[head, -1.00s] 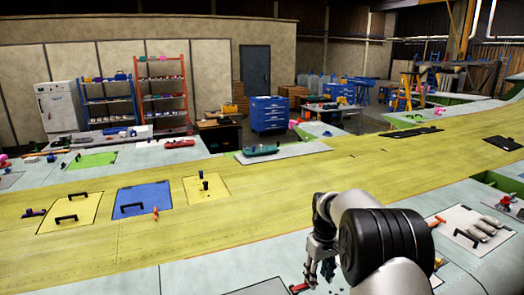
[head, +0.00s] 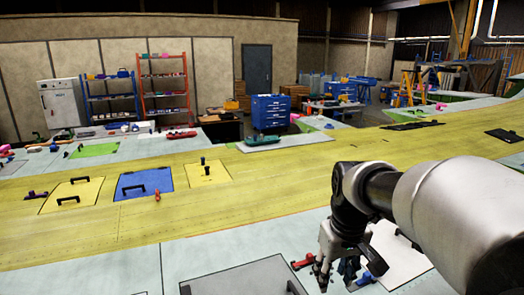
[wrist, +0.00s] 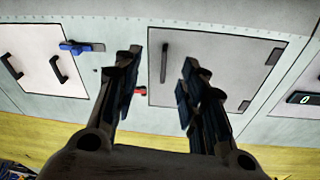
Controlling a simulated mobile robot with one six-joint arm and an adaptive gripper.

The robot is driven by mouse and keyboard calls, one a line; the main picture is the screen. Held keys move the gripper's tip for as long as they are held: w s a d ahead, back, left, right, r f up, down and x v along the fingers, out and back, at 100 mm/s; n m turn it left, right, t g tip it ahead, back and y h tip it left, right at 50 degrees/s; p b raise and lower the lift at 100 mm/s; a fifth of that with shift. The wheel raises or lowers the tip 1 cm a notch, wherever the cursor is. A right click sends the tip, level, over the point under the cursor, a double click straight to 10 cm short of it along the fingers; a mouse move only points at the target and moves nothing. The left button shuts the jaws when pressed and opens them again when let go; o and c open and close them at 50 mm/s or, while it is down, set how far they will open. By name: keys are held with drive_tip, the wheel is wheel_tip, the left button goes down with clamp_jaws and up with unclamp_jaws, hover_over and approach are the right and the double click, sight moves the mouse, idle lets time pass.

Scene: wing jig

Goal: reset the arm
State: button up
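My gripper (head: 338,272) hangs below my arm at the lower right of the head view, over the pale bench surface. In the wrist view my gripper (wrist: 158,88) has its two dark fingers well apart, with nothing between them. A grey panel (wrist: 205,60) with black handles lies beyond the fingers there. A red tool (wrist: 140,91) shows beside the left finger, and it also lies by the gripper in the head view (head: 303,261). A blue tool (wrist: 80,47) lies at the edge of a white panel (wrist: 38,60). My arm hides part of the bench at right.
A yellow wing surface (head: 260,205) crosses the head view, with a blue panel (head: 143,184) and other handled panels set in it. A grey panel (head: 245,279) lies at the bottom. Shelves (head: 163,85) and a blue drawer cabinet (head: 270,112) stand behind.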

drive_tip(key=s+f+m+t+b, duration=0.1)
drive_tip(key=s+f+b, duration=0.3)
drive_tip(key=s, duration=0.7)
drive_tip(key=s+a+f+m+t+b, duration=0.1)
drive_tip(key=s+f+b, duration=0.4)
drive_tip(key=s, duration=0.7)
drive_tip(key=shift+a+f, duration=0.2)
drive_tip(key=shift+f, duration=0.05)
